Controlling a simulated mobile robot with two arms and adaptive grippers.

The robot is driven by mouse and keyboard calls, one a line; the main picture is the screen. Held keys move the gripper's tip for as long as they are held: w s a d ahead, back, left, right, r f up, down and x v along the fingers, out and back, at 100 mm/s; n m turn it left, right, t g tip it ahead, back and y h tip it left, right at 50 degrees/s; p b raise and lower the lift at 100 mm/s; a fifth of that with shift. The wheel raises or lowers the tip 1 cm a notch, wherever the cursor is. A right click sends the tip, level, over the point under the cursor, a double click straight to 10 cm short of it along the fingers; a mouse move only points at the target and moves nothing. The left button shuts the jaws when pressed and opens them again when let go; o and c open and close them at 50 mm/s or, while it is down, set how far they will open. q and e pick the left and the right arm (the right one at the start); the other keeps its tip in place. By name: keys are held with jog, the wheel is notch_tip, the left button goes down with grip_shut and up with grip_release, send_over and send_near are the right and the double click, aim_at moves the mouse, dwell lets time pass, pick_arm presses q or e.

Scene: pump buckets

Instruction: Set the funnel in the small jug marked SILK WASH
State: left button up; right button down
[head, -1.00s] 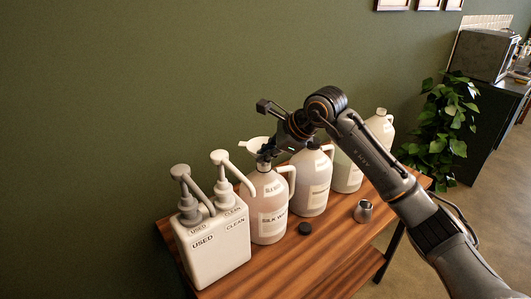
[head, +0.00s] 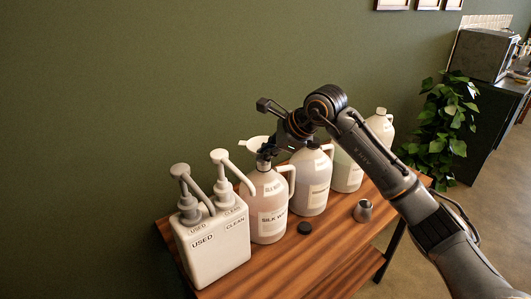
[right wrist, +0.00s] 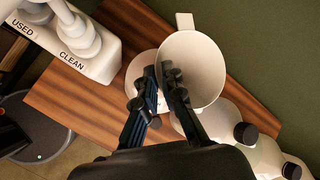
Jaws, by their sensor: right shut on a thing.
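The white funnel (head: 253,144) is wide and round, with a tab on its rim in the right wrist view (right wrist: 201,62). My right gripper (head: 264,158) is shut on the funnel's side. The small jug marked SILK WASH (head: 268,208) stands upright on the table, pinkish, with a white handle at its right. The funnel is right at the jug's top in the head view. Gripper and funnel hide the jug's mouth, so I cannot tell whether the spout is inside it. Part of the jug shows under the fingers in the right wrist view (right wrist: 138,68). My left gripper is not in view.
A white twin-pump bottle marked USED and CLEAN (head: 213,245) stands close at the left. Another jug (head: 312,190) stands close at the right, with more white jugs beyond. A black cap (head: 305,228) and a metal cup (head: 363,211) lie in front on the wooden table (head: 335,238).

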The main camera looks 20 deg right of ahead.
jog(key=shift+f+b, duration=0.4)
jog(key=shift+f, duration=0.05)
dwell(0.3)
jog(key=c, duration=1.4)
grip_release()
jog(key=v, duration=1.2)
jog(key=shift+a+r, duration=0.1)
jog(key=shift+r, duration=0.05)
notch_tip(320, 180, up, 9)
jog(key=p, duration=0.7)
